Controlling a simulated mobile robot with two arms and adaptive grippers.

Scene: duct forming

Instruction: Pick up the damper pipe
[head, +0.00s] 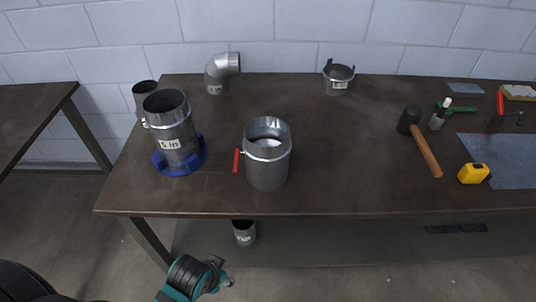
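The damper pipe (267,160) is a grey metal cylinder with a red handle (236,161) on its left side. It stands upright near the front edge of the brown table (340,130), left of the table's middle. Its top is open, and a band runs around its upper part. Nothing is holding it.
Left of the damper pipe, a labelled pipe (168,122) stands in a blue base (198,160). An elbow (219,72) and a short collar (338,79) stand behind. A mallet (423,148) and yellow tape measure (473,173) lie right.

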